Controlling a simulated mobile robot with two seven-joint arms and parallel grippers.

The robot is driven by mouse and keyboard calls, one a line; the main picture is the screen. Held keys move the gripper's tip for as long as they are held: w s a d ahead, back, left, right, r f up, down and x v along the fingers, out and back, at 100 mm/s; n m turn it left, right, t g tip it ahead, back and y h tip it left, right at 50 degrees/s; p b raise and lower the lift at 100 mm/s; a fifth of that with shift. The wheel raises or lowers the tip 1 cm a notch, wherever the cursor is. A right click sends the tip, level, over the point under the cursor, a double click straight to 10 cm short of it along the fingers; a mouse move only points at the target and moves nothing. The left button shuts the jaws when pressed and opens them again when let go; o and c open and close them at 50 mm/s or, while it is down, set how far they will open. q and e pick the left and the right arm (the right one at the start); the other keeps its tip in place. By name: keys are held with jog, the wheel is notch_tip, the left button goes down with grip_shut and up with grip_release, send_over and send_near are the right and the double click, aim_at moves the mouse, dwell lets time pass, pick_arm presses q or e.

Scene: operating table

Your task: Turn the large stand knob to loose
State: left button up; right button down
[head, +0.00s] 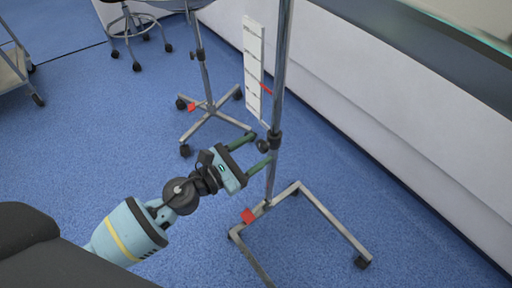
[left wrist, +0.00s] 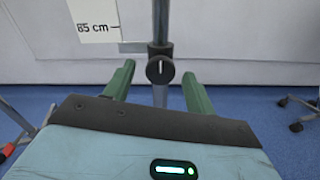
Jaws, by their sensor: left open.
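The large stand knob (head: 263,145) is a round black knob on a dark collar around the grey stand pole (head: 279,75). In the left wrist view the knob (left wrist: 160,70) faces the camera, with a pale upright mark on its face. My left gripper (head: 260,150) is open, with its green fingers pointing at the knob. In the left wrist view the fingers (left wrist: 158,85) stand to the left and right of the knob, with gaps on both sides. I cannot tell whether the fingertips reach the knob's depth. My right gripper is not in view.
A white scale panel (head: 254,70) hangs beside the pole. Another wheeled stand (head: 208,108) is behind. A pale wall (head: 400,110) runs along the right.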

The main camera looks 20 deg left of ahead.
pick_arm(q)
jog(key=shift+w+d, duration=0.3)
jog(key=shift+w, duration=0.1)
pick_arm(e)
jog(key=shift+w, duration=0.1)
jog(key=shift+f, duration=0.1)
pick_arm(q)
jog(key=c, duration=0.7)
jog(key=shift+c, duration=1.3)
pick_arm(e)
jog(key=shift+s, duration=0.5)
